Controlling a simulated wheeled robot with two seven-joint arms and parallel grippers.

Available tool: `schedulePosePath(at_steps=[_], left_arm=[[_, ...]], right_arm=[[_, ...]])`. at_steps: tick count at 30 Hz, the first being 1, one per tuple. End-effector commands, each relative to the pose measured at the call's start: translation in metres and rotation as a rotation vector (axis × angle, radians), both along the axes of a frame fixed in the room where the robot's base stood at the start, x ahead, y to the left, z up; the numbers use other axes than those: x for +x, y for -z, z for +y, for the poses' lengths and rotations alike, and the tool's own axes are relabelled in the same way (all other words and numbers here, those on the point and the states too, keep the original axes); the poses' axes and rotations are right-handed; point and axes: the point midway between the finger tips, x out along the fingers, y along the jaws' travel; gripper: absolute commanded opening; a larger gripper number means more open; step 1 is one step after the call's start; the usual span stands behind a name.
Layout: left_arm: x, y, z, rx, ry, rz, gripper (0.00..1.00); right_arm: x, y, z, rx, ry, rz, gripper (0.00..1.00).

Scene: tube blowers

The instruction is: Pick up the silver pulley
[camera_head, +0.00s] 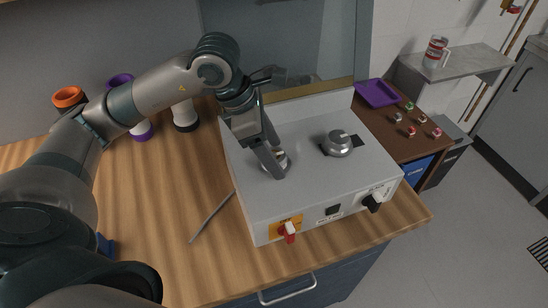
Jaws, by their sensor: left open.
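A silver round part with a knob-like top (339,141) sits on a dark patch on the right of the white machine's top (310,180). A second silver round part (284,157) sits on the left of the same top, partly hidden by my left gripper. I cannot tell for sure which of the two is the silver pulley. My left gripper (274,164) is open and points down at the left silver part, with its fingers right at it. Whether the fingers touch it is hidden. My right gripper is not in view.
The machine stands on a wooden counter (180,190) and has a red switch (290,232) and a black knob (373,202) in front. A thin rod (211,217) lies left of it. A purple tray (377,93) and several small parts lie at the right.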

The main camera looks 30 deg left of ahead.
Motion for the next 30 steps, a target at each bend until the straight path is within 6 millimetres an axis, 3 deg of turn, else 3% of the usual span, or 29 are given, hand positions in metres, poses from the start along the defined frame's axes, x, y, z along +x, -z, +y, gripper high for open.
schedulePosePath(at_steps=[5,12,24,30], left_arm=[[0.000,0.000,0.000,0.000,0.000,0.000,0.67],[0.000,0.000,0.000,0.001,0.000,-0.001,0.16],[0.001,-0.004,0.000,-0.001,-0.001,-0.003,0.16],[0.001,-0.016,0.000,-0.001,0.000,-0.006,0.16]], right_arm=[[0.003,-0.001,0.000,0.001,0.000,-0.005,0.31],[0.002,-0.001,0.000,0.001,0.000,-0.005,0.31],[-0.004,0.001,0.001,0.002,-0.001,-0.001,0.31],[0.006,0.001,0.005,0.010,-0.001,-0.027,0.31]])
